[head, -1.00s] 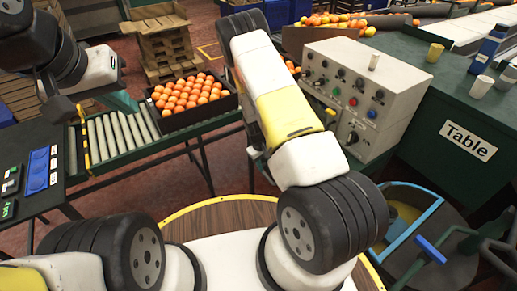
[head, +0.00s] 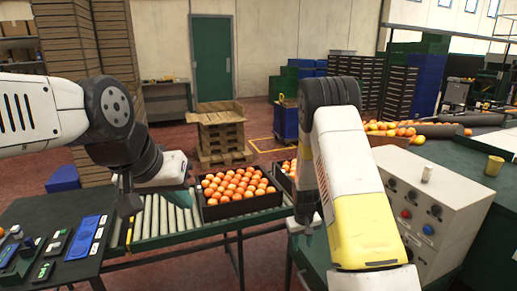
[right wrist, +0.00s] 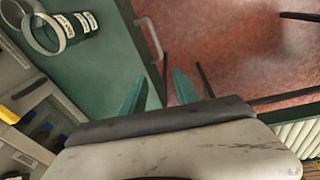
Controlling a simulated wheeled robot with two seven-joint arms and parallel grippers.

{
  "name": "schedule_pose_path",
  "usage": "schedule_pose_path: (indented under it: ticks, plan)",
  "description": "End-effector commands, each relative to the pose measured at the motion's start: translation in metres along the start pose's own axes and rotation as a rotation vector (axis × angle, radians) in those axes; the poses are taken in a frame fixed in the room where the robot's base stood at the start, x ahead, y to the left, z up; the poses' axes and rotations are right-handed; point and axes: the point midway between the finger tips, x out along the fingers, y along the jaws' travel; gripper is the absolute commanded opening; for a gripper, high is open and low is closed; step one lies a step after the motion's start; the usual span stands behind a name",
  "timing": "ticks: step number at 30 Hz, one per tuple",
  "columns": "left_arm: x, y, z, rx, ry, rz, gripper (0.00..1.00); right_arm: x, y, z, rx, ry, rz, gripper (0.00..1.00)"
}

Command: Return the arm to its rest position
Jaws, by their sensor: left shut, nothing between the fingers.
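My left arm comes in from the left in the head view. Its gripper (head: 179,198), with teal fingers, hangs over the roller conveyor (head: 156,218), left of a black crate (head: 243,210) full of oranges. It is shut and empty.
A dark table (head: 60,225) with blue and green devices is at left. Wooden pallets (head: 222,135) stand behind.

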Motion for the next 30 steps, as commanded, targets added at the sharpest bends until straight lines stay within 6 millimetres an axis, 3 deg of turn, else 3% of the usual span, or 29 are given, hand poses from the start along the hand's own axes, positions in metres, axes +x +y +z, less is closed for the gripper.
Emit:
schedule_pose_path:
  ticks: [1, 8, 15, 24, 30]
  plan:
    - [0.0, 0.0, 0.0, 0.0, 0.0, 0.0, 0.0, -0.032, 0.001, -0.005, 0.026, 0.029, -0.019, 0.36]
    - [0.0, 0.0, 0.0, 0.0, 0.0, 0.0, 0.0, -0.151, -0.004, 0.003, 0.108, 0.122, -0.1, 0.36]
    - [0.0, 0.0, 0.0, 0.0, 0.0, 0.0, 0.0, -0.261, -0.012, 0.04, 0.159, 0.22, -0.166, 0.36]
    - [0.0, 0.0, 0.0, 0.0, 0.0, 0.0, 0.0, -0.362, -0.027, 0.118, 0.19, 0.344, -0.208, 0.36]
    - [0.0, 0.0, 0.0, 0.0, 0.0, 0.0, 0.0, -0.397, -0.039, 0.173, 0.2, 0.412, -0.208, 0.36]
